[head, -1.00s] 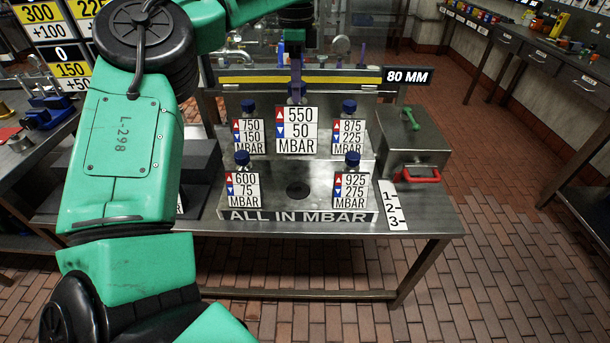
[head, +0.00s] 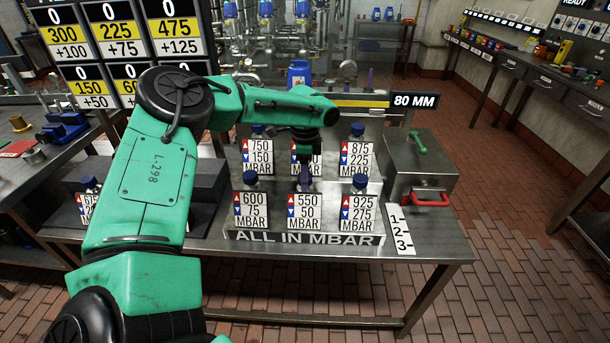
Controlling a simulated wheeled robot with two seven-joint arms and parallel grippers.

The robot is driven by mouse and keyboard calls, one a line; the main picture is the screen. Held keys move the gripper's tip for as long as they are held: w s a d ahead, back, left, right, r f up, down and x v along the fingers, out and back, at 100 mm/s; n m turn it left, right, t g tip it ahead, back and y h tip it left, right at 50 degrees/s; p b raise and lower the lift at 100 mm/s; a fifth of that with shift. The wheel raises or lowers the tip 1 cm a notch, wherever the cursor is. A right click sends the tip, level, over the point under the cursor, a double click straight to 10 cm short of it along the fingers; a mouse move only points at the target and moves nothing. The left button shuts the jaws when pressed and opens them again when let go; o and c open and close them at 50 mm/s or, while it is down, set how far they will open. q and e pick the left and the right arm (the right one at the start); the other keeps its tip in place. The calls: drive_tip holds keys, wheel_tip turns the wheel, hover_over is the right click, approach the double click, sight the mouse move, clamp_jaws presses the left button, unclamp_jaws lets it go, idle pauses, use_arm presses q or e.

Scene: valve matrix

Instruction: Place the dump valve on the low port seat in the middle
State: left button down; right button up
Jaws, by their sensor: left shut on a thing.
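The valve with the 550 / 50 MBAR plate (head: 308,211) is upright at the middle of the low row, between the 600 / 75 valve (head: 251,210) and the 925 / 275 valve (head: 359,213). My left gripper (head: 305,178) comes down from above and is shut on this valve's top. The low middle seat is hidden behind the plate, so I cannot tell whether the valve rests fully on it. My right gripper is not in view.
The 750 / 150 valve (head: 259,157) and 875 / 225 valve (head: 356,160) stand in the upper row. Another plate between them is mostly hidden by my gripper. A metal box with a red handle (head: 430,200) stands right of the stepped stand (head: 380,238).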

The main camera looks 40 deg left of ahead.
use_arm(q)
drive_tip(key=shift+c, duration=1.5)
unclamp_jaws()
drive_tip(key=shift+r, duration=0.1)
wheel_tip(320, 180, up, 12)
drive_tip(key=b, duration=0.1)
